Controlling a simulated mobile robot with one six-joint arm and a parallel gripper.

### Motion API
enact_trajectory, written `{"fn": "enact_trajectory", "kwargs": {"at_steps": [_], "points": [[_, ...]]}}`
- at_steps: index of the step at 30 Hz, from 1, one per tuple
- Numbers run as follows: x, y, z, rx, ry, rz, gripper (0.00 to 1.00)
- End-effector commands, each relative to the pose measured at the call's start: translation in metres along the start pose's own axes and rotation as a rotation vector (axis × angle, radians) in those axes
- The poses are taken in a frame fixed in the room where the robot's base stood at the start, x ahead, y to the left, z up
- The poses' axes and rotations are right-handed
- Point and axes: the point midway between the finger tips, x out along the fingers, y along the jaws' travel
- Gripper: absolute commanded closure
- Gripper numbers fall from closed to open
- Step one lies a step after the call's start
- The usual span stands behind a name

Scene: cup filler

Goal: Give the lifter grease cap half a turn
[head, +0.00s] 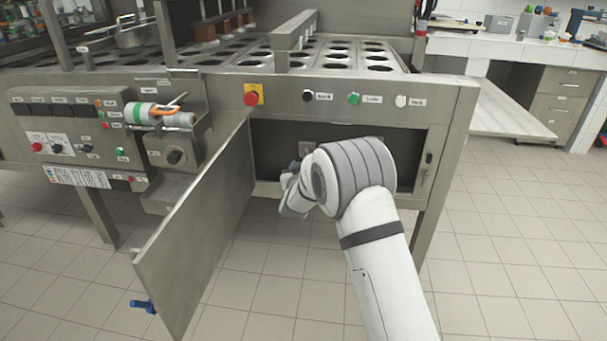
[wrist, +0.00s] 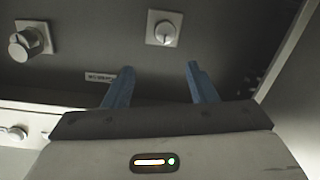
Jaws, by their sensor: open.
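My gripper (wrist: 159,69) is open and empty in the wrist view, its two blue fingers spread apart. Ahead of it on a dark panel is a square plate with a small round fitting (wrist: 164,32). A larger grey knob on a square plate (wrist: 28,42) sits to the left. A small label (wrist: 101,77) lies between them, lower down; its text is unreadable, so I cannot tell which fitting is the lifter grease cap. In the head view my gripper (head: 290,197) is at the open compartment, its fingers unclear. A small square plate (head: 306,148) shows inside.
A row of buttons with a red one (head: 251,98) runs above. Tiled floor at right is clear.

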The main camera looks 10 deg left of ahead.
Motion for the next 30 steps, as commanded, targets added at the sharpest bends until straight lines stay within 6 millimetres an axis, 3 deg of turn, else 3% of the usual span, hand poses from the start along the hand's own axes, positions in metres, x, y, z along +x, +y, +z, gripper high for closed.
{"fn": "enact_trajectory", "kwargs": {"at_steps": [1,6,21,30], "points": [[0.003,-0.009,0.016,-0.008,0.018,0.016,0.48],[0.009,-0.016,0.026,-0.023,0.053,0.050,0.48],[0.073,-0.011,0.023,-0.022,0.054,0.053,0.48],[0.084,-0.010,0.021,-0.023,0.053,0.052,0.48]]}}
